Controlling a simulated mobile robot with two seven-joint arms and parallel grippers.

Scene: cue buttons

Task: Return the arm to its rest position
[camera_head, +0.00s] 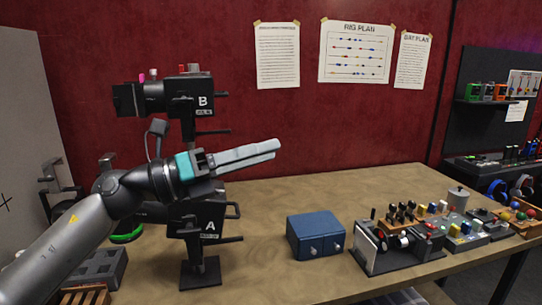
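My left arm (75,235) reaches in from the lower left. Its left gripper (276,149), with a teal band and pale grey fingers, is held above the table, in front of a black stand with units marked B (203,101) and A (209,226). The two fingers lie close together with no clear gap, and nothing shows between them. The gripper and wrist hide part of the stand. My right gripper is not in view.
A blue box (315,234) with knobs stands on the wooden table (275,270). Right of it are a black device (385,248), a button panel (462,231) and a grey canister (458,197). A grey block (97,268) lies at lower left. The table's back middle is clear.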

